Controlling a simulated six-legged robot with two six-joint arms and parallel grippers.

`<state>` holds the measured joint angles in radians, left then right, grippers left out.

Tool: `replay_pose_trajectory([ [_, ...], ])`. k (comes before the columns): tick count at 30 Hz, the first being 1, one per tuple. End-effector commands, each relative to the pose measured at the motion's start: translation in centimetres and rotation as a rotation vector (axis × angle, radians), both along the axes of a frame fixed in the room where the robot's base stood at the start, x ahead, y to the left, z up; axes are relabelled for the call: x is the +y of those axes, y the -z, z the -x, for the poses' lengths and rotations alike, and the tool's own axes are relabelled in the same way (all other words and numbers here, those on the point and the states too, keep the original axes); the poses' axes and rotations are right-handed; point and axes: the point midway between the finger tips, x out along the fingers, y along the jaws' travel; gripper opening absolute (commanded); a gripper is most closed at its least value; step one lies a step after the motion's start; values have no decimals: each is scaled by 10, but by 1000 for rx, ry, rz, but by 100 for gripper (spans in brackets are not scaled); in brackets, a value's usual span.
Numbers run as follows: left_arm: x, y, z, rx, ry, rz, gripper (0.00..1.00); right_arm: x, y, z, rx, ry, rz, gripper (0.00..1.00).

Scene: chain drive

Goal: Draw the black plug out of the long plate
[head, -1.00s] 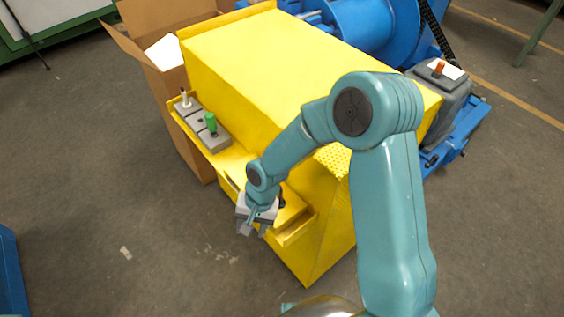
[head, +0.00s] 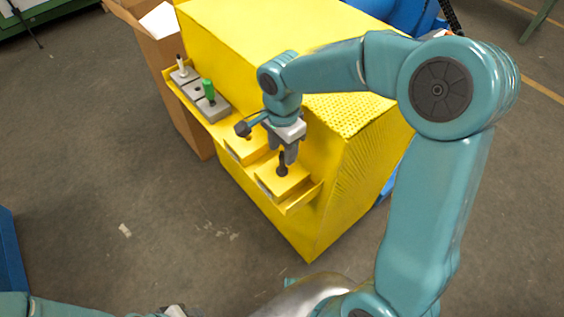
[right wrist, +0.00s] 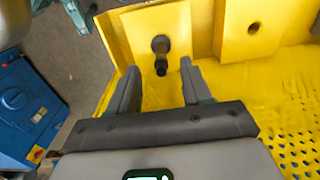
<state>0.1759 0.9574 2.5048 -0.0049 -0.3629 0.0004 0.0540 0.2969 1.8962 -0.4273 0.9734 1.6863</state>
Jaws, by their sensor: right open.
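The black plug (head: 283,169) stands in a yellow plate (head: 266,183) on the ledge of the yellow housing. In the right wrist view the plug (right wrist: 161,58) projects from its plate (right wrist: 133,33). My right gripper (head: 291,157) is open beside the plug in the head view. In the right wrist view its fingers (right wrist: 159,68) lie on either side of the plug's line, with a gap to each side. I see no contact. Part of my left arm's end (head: 176,312) shows at the bottom edge; its fingers are out of sight.
A second yellow plate (head: 243,149) lies to the left; its hole (right wrist: 254,28) shows in the right wrist view. Grey blocks (head: 209,108) with a green peg (head: 208,90) and a white peg (head: 181,65) stand farther left. A cardboard box (head: 160,47) is behind. The housing wall (head: 262,55) rises behind the ledge.

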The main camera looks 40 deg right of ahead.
Motion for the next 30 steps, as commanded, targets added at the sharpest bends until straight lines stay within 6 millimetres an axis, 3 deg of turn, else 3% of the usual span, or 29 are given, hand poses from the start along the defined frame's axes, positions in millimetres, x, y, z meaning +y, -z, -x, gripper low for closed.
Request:
replay_pose_trajectory([
  [3, 0, 5, 0, 0, 0, 0, 43, 0, 27, 0, 5, 1, 0, 48],
  [9, 0, 8, 0, 0, 0, 0, 43, 1, 54, -1, 2, 0, 0, 48],
  [22, 0, 8, 0, 0, 0, 0, 43, 1, 64, -1, 0, 0, 0, 48],
  [26, 0, 8, 0, 0, 0, 0, 43, 1, 64, -1, 0, 0, 0, 6],
  [27, 0, 8, 0, 0, 0, 0, 43, 1, 64, -1, 0, 0, 0, 0],
  [30, 0, 8, 0, 0, 0, 0, 43, 1, 63, -1, 0, 0, 0, 0],
])
